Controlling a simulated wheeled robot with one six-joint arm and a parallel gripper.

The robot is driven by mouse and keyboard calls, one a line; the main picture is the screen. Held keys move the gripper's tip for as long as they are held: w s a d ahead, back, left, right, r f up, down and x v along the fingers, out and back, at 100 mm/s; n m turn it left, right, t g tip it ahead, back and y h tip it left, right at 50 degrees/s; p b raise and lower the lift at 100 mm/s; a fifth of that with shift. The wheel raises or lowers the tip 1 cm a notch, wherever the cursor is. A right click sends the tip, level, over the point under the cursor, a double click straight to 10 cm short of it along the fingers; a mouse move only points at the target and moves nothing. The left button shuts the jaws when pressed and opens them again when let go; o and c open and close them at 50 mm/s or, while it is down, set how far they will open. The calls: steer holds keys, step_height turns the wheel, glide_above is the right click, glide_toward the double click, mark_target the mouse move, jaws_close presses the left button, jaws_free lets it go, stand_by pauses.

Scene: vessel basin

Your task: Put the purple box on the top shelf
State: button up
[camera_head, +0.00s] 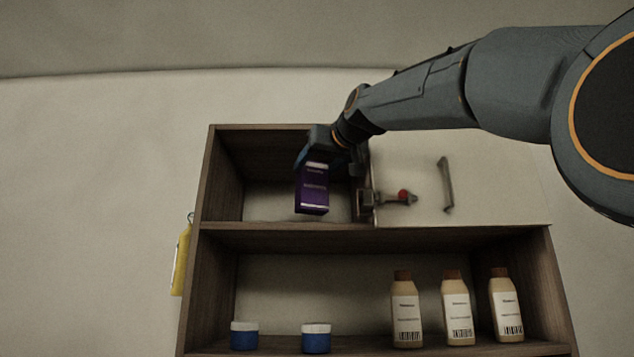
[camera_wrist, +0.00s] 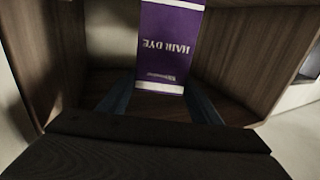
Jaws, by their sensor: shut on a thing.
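The purple box (camera_head: 313,190) is upright in front of or inside the open left compartment of the top shelf (camera_head: 270,224) in the head view. In the wrist view the purple box (camera_wrist: 168,45) shows white lettering reading "HAIR DYE", upside down. My gripper (camera_head: 315,160) is shut on the upper part of the box. In the wrist view my gripper's fingers (camera_wrist: 162,104) lie either side of the box's near end. The head view shows the box's bottom a little above the shelf board; I cannot tell whether it touches.
A pale door with a handle (camera_head: 446,185) covers the right of the top level. A red-tipped fitting (camera_head: 403,196) sits beside it. The lower shelf holds three tan bottles (camera_head: 406,310) and two blue jars (camera_head: 316,338). A yellow item (camera_head: 181,260) hangs on the left side.

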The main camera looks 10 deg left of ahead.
mark_target(316, 182)
steer(key=shift+s+f, duration=0.1)
steer(key=shift+f, duration=1.7)
steer(key=shift+w+f+p, duration=0.2)
steer(key=shift+f+p, duration=0.05)
steer(key=shift+p, duration=0.1)
steer(key=shift+f, duration=0.2)
steer(key=o, duration=1.3)
steer(key=shift+r, duration=0.1)
steer(key=shift+s+d+r, duration=0.1)
steer(key=shift+s+d, duration=0.05)
steer(key=b+v, duration=0.5)
steer(key=v, duration=0.6)
steer(key=shift+s+d, duration=0.15)
steer(key=shift+s, duration=0.1)
